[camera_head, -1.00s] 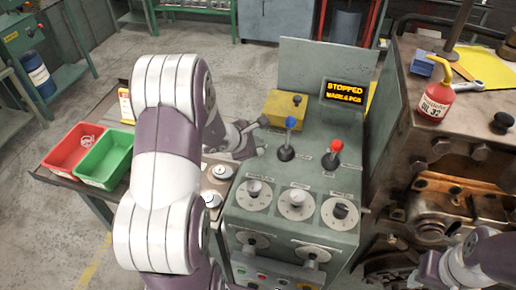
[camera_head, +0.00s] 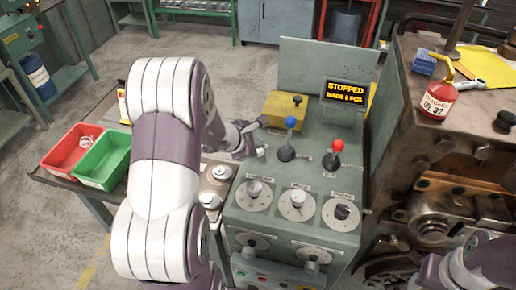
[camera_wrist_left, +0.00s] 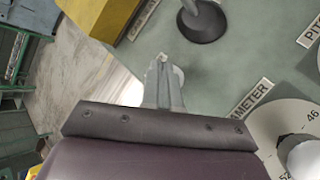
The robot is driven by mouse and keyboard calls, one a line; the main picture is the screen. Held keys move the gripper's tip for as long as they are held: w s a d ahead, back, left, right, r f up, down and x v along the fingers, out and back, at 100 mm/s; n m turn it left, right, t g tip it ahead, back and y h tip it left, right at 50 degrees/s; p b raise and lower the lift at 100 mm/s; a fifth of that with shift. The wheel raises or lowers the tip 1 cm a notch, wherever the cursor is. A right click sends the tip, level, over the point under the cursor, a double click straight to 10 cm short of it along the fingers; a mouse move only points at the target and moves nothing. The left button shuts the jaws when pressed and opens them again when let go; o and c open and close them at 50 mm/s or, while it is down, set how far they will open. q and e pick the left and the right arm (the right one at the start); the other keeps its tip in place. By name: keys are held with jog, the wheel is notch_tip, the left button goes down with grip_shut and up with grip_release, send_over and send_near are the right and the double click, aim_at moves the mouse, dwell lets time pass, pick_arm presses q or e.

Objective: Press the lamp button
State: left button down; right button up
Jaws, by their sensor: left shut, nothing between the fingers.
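My left gripper (camera_head: 258,152) is over the left side of the green control console (camera_head: 275,170), near the blue-knobbed lever (camera_head: 290,122). In the left wrist view my left gripper (camera_wrist_left: 163,62) is shut, with nothing between its fingers. A small pale round piece (camera_wrist_left: 179,76) shows right beside the fingertips, partly behind them. I cannot tell whether it is the lamp button or whether the fingers touch it. A row of small coloured buttons, including a green one (camera_head: 240,273), is low on the console front. My right arm shows at the bottom right, its gripper out of view.
A yellow box (camera_head: 285,110) and a screen reading STOPPED (camera_head: 345,92) are behind. Red (camera_head: 70,150) and green (camera_head: 103,160) bins are left; a red oil can (camera_head: 437,100) is right.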

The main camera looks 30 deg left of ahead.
pick_arm(q)
notch_tip(320, 180, up, 6)
jog(key=p, duration=0.4)
